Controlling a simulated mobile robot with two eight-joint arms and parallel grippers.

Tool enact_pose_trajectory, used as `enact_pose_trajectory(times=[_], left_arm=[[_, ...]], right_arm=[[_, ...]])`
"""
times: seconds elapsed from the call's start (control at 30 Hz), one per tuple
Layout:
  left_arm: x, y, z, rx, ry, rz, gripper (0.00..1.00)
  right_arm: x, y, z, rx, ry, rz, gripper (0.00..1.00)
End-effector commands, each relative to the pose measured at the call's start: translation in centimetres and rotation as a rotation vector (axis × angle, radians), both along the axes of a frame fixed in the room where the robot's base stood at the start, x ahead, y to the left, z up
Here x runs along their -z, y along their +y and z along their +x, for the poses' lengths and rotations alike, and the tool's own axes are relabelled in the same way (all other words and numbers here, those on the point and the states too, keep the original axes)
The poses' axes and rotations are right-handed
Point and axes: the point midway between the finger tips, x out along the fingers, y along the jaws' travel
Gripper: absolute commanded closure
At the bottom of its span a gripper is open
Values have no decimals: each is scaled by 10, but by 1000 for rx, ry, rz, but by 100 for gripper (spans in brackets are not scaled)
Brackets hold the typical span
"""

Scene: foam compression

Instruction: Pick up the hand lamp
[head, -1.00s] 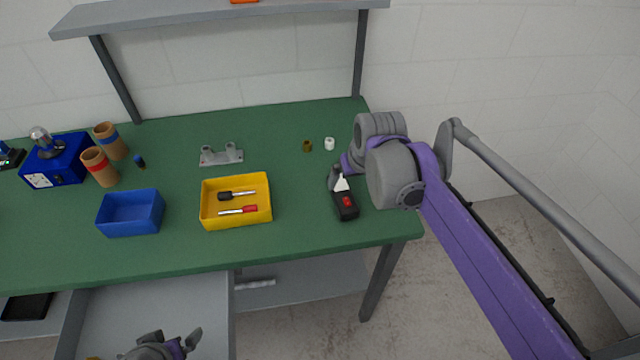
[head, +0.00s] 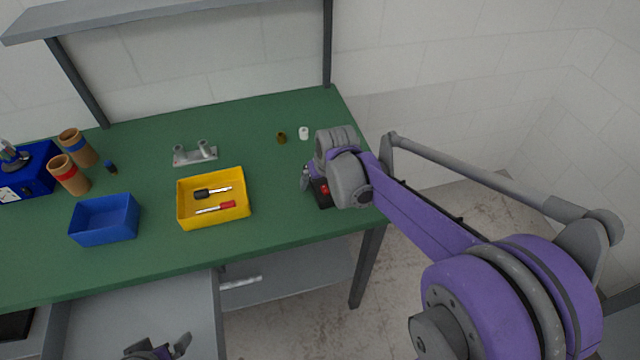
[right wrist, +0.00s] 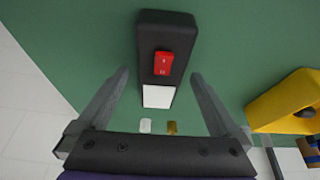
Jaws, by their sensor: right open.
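The hand lamp (head: 323,191) is black with a red switch and lies near the right end of the green table, partly hidden by my right wrist. In the right wrist view the lamp (right wrist: 168,30) lies lengthwise ahead, with its white end towards me. My right gripper (right wrist: 159,73) is open and empty. Its fingers stand either side of the lamp's white end in that view; whether they are down at its height I cannot tell. In the head view the right gripper (head: 305,178) is mostly hidden. My left gripper (head: 160,346) is at the bottom edge, partly cut off, with its fingers apart.
A yellow tray (head: 183,214) with two screwdrivers is left of the lamp, with a blue bin (head: 104,232) beyond. A white piece (head: 304,133) and a brown piece (head: 281,138) stand behind the lamp. A grey bracket (head: 195,155) is further left. The table's front edge is close.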

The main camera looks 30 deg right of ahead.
Motion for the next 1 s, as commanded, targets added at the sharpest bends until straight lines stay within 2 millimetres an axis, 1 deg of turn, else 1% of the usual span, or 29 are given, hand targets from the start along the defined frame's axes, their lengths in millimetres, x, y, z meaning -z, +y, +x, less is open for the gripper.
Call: enact_pose_trajectory(times=[0.17,0.27,0.4,0.67,0.7,0.73,1.0], left_arm=[[0,0,0,0,0,0,0],[0,0,0,0,0,0,0],[0,0,0,0,0,0,0],[0,0,0,0,0,0,0],[0,0,0,0,0,0,0],[0,0,0,0,0,0,0],[0,0,0,0,0,0,0]], right_arm=[[0,0,0,0,0,0,0],[0,0,0,0,0,0,16],[0,0,0,0,0,0,41],[0,0,0,0,0,0,88],[0,0,0,0,0,0,95],[0,0,0,0,0,0,100],[-2,0,0,0,0,0,100]])
